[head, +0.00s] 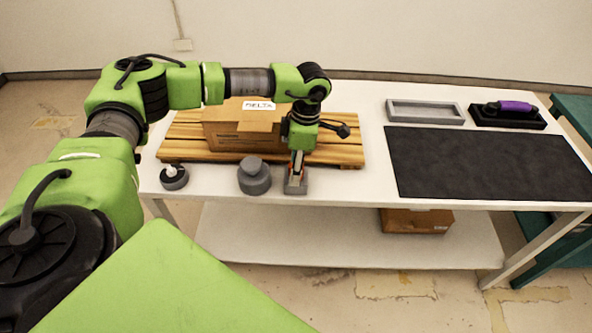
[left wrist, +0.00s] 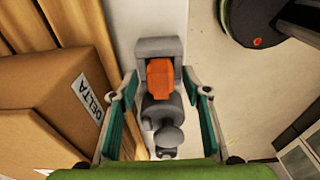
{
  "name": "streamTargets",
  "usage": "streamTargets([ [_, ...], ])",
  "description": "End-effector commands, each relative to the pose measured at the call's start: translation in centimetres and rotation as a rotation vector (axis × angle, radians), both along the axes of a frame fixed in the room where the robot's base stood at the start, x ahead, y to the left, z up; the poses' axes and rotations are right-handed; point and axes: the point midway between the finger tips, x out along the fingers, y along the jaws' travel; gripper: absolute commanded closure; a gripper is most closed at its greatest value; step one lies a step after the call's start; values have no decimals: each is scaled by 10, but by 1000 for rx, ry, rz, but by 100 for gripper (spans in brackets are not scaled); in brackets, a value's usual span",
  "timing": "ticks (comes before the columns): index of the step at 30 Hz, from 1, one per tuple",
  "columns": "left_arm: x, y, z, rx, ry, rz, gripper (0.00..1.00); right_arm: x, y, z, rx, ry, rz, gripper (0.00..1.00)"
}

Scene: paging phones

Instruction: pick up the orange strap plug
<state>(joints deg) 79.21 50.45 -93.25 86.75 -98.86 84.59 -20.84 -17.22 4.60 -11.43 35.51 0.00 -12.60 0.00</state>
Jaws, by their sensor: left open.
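The orange strap plug (left wrist: 160,76) sits upright in a grey holder (left wrist: 158,47) at the table's front edge, seen in the left wrist view. In the head view the grey holder (head: 296,187) shows below my gripper, with a little orange visible above it. My left gripper (head: 298,158) points down over the holder and is open. In the left wrist view its fingers (left wrist: 163,92) stand on either side of the plug, with a gap on both sides. I cannot tell how far the fingertips are above it. My right gripper is not in view.
A cardboard box (head: 235,135) marked DELTA stands on a slatted wooden board (head: 185,145) close beside my gripper. A grey stepped round piece (head: 254,178) and a dark round base (head: 174,178) stand left of the holder. A black mat (head: 480,160) lies clear at right.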

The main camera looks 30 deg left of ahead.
Motion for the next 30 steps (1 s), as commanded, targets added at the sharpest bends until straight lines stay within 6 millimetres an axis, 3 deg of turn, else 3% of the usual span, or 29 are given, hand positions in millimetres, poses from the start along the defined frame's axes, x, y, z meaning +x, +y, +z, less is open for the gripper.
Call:
streamTargets([
  [6, 0, 0, -1, -1, 0, -1, 56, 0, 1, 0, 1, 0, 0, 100],
  [11, 0, -1, -1, -1, 0, -1, 98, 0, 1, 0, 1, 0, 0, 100],
  [23, 0, -1, 2, 0, -1, -1, 98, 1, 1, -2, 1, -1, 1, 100],
  [30, 1, -1, 25, -2, -4, -2, 98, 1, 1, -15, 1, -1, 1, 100],
])
